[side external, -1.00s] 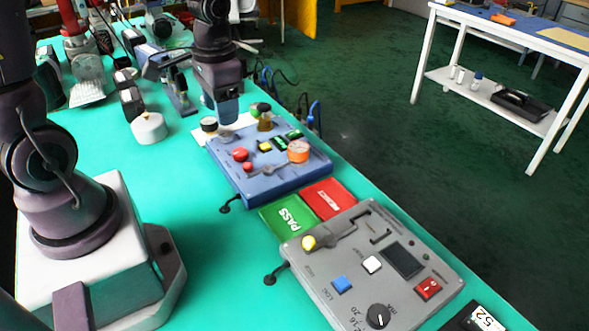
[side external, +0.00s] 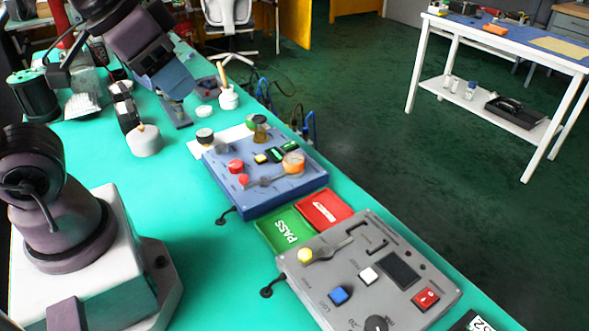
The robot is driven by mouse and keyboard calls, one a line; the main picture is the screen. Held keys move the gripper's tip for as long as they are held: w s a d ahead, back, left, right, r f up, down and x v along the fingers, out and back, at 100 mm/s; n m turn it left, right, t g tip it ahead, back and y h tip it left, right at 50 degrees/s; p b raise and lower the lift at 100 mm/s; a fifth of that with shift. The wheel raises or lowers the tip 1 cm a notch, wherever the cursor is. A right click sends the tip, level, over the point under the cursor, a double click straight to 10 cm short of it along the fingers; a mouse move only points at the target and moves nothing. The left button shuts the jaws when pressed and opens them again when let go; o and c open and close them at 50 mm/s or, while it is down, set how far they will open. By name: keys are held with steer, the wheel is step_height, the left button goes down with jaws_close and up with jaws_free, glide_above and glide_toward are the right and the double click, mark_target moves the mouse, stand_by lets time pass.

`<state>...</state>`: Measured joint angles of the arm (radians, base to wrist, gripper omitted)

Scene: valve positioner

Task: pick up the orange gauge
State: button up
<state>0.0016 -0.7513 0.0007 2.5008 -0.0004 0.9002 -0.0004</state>
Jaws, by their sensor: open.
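The orange gauge (side external: 293,162) is a round orange-rimmed dial with a pale face. It sits at the right back part of the blue control panel (side external: 262,205), beside the green buttons. My gripper (side external: 177,84) is raised at the upper left, over the far end of the bench. It is well apart from the gauge and tilted down to the right. Its jaws are open, though the fingertips are small and hard to make out. Nothing shows held in it.
The blue panel also carries red knobs, a lever and a brass-coloured fitting (side external: 260,131). Green PASS (side external: 285,229) and red (side external: 324,208) plates lie in front of it, then a grey control box (side external: 350,270). A white round pot (side external: 144,141) stands left. Bare green bench lies left of the panel.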

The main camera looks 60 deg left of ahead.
steer(key=shift+o, duration=0.2)
stand_by(0.3)
steer(key=o, duration=0.6)
